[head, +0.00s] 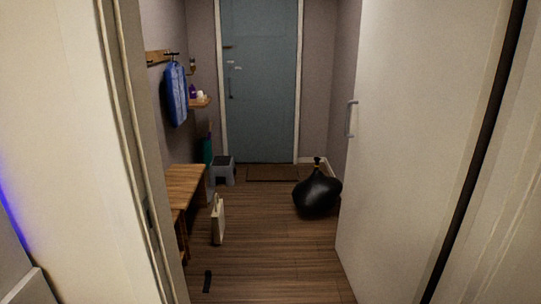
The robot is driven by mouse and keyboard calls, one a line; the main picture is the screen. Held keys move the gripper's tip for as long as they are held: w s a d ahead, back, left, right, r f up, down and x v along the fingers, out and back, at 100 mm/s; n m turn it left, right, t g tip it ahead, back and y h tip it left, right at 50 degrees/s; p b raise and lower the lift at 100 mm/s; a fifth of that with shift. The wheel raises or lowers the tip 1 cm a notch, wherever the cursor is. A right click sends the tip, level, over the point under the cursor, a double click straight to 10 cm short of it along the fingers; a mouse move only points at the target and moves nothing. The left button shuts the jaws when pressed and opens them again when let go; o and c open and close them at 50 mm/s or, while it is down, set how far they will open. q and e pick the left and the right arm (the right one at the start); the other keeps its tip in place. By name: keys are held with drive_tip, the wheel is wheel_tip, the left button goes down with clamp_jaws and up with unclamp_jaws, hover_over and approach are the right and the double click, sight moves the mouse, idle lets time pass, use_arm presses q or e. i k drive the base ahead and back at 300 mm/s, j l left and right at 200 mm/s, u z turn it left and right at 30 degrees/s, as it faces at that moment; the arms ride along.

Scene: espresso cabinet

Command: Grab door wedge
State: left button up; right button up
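A small dark, narrow object (207,282) lies on the wooden floor near the bottom of the head view, just inside the doorway on the left. It may be the door wedge, but it is too small and dark to tell for sure. Neither of my grippers is in view.
A white door (405,130) stands open on the right, a door frame on the left. Inside are a wooden bench (184,183), a pale bag (217,220), a grey stool (223,170), a black bag (317,195) and a mat (272,174) before a blue door (262,85). The middle floor is clear.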

sight(208, 277)
drive_tip(key=i+u, duration=0.1)
drive_tip(key=i, duration=0.4)
drive_tip(key=i+l, duration=0.15)
drive_tip(key=i, duration=0.4)
drive_tip(key=i+u, duration=0.15)
drive_tip(key=i, duration=0.35)
drive_tip(key=i+l+u, duration=0.1)
drive_tip(key=i+u, duration=0.2)
drive_tip(key=u, duration=0.2)
drive_tip(key=i+l+u, duration=0.25)
drive_tip(key=u, duration=0.25)
drive_tip(key=i+l+u, duration=0.2)
drive_tip(key=l+u, duration=0.25)
drive_tip(key=i+l+u, duration=0.2)
drive_tip(key=u, duration=0.3)
